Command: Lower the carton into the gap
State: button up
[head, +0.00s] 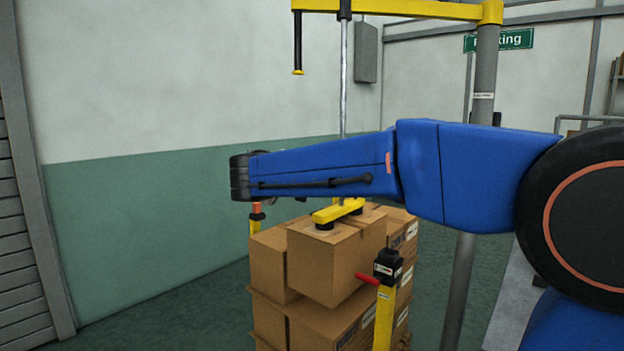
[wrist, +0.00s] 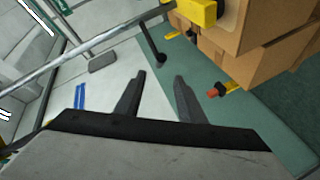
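The carton (head: 322,262) is a brown box under the yellow suction head (head: 338,212) of a hoist. It sits among the upper cartons of a stack, its top slightly above the carton on its left (head: 268,262). I cannot tell whether its underside touches the layer below. The gap is hidden by the carton. In the head view my blue arm hides the fingers and part of the hoist rod. Brown cartons (wrist: 270,62) show at the wrist view's upper right.
A yellow post with a black head and red lever (head: 384,268) stands in front of the stack. Another yellow post with an orange top (head: 256,217) stands at its left. A yellow overhead boom (head: 400,9) joins a grey column (head: 484,90). Floor at left is clear.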

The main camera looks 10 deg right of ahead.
jog(key=x, duration=1.4)
jog(key=shift+w+f, duration=0.15)
jog(key=shift+w, duration=0.05)
jog(key=c, duration=0.9)
jog(key=shift+f, duration=0.1)
grip_shut()
